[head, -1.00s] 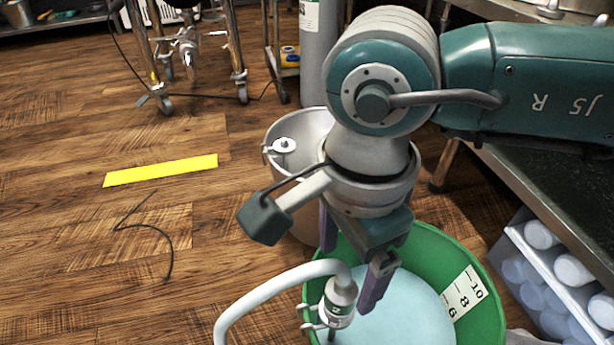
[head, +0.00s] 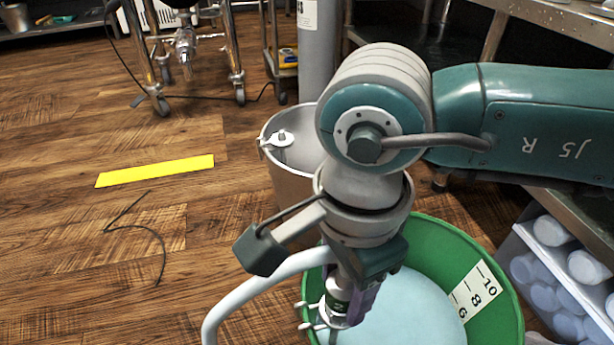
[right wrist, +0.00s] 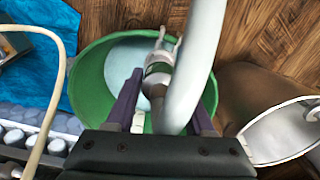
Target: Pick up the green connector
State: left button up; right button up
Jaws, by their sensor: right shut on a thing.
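The green connector (head: 338,297) is a pale metal fitting with a green band and small side levers, at the end of a thick white hose (head: 262,283). It is over the left side of the green bucket (head: 503,270), which holds pale blue liquid. My right gripper (head: 354,303) comes down from above and is shut on the connector. In the right wrist view the connector (right wrist: 158,70) lies between the purple fingers, with the hose (right wrist: 196,60) crossing beside it. The hand partly hides the grip in the head view. My left gripper is not in view.
A metal pot (head: 290,170) stands just behind the bucket. A crate of white bottles (head: 570,260) is at the right, under a steel table (head: 590,215). A yellow floor strip (head: 155,171) and a thin dark cable (head: 150,235) lie on open wooden floor at left.

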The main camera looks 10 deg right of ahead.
grip_shut()
dwell(0.3)
jog(key=shift+r+p, duration=0.45)
jog(key=shift+r, duration=0.15)
notch_tip(320, 180, up, 19)
jog(key=p, duration=1)
jog(key=shift+p, duration=0.4)
jog(key=shift+r+p, duration=1.75)
jog(key=shift+r, duration=0.45)
